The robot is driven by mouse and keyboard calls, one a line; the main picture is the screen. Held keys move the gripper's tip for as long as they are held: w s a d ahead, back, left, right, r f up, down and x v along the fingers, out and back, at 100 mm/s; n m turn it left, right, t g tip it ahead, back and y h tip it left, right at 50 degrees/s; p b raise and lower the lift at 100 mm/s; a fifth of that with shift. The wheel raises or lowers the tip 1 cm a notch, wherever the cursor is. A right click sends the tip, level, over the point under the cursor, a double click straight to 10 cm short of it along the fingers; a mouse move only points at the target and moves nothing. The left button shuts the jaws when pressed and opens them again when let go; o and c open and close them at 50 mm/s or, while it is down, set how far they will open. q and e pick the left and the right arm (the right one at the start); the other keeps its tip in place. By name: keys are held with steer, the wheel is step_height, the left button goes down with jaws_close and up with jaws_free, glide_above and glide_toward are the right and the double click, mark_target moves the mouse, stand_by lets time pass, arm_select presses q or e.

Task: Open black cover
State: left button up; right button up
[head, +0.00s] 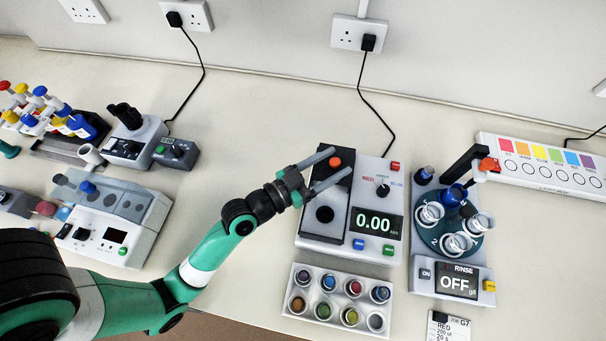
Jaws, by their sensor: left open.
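The black cover (338,195) lies on the left part of a white and grey meter (365,228) whose screen reads 0.00. An orange knob (334,162) sits near the cover's far end. My left gripper (341,161) is open over the far end of the cover, with one finger on each side of the orange knob. I cannot tell whether the fingers touch the knob. The gripper hides part of the cover. My right gripper is not in view.
A rack of several coloured vials (337,299) stands in front of the meter. Other devices (118,217) stand at left. A cable runs behind the meter.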

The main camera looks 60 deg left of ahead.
arm_select(q)
steer(key=s+b, duration=0.2)
steer(key=s, duration=0.8)
steer(key=shift+s, duration=0.35)
steer(key=shift+a, duration=0.1)
